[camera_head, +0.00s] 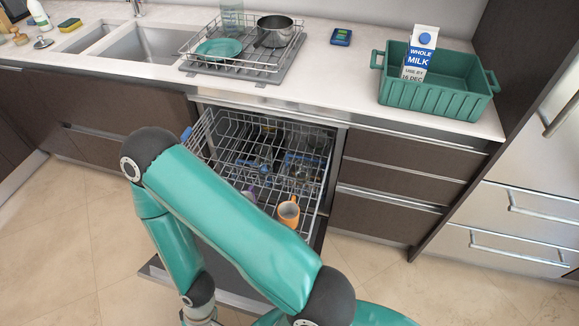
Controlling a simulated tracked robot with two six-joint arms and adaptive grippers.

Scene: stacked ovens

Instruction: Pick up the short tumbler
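I cannot clearly make out a short tumbler. An orange mug (288,212) stands in the pulled-out wire rack of the open dishwasher (205,136). A small purple item near it is partly hidden by my teal arm. My arm crosses the middle of the view in front of the dishwasher, its wrist end running off the bottom edge. Neither gripper's fingers show.
The sink (150,44) is at the left.

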